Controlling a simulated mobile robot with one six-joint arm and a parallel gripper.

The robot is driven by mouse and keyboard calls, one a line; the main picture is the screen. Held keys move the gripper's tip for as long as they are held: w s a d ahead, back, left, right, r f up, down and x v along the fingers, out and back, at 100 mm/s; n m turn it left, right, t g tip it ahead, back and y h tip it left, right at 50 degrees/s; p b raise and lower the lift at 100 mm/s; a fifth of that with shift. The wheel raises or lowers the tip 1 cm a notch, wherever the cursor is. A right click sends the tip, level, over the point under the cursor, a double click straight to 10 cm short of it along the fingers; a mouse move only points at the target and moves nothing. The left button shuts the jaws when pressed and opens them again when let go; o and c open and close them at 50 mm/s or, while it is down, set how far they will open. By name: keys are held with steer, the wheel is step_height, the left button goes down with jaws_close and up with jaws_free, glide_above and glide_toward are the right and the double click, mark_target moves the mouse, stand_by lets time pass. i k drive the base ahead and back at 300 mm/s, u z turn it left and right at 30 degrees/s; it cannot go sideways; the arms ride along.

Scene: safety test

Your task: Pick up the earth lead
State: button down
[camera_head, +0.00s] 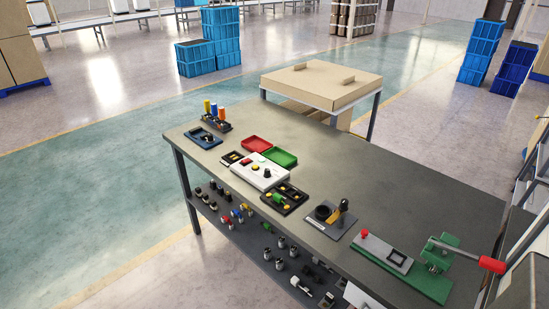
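I cannot surely tell which item is the earth lead. A grey plate (312,224) on the workbench (330,165) bears a dark ring-shaped item (323,212), a yellow piece (334,215) and an upright dark item (343,211); these are too small to name. A white test box (260,168) with knobs stands left of them. A black tray (292,187) with small parts sits beside the box. My gripper is not in view.
Red (256,144) and green (281,157) trays lie behind the white box. A green press (430,280) with a red-handled lever stands at the right. A blue tray (204,138) is at the far left. A shelf below holds several small parts. The bench's back middle is clear.

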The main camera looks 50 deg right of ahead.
mark_target(277, 198)
steer(key=z, duration=4.15)
steer(key=i, duration=0.05)
steer(key=u, duration=3.15)
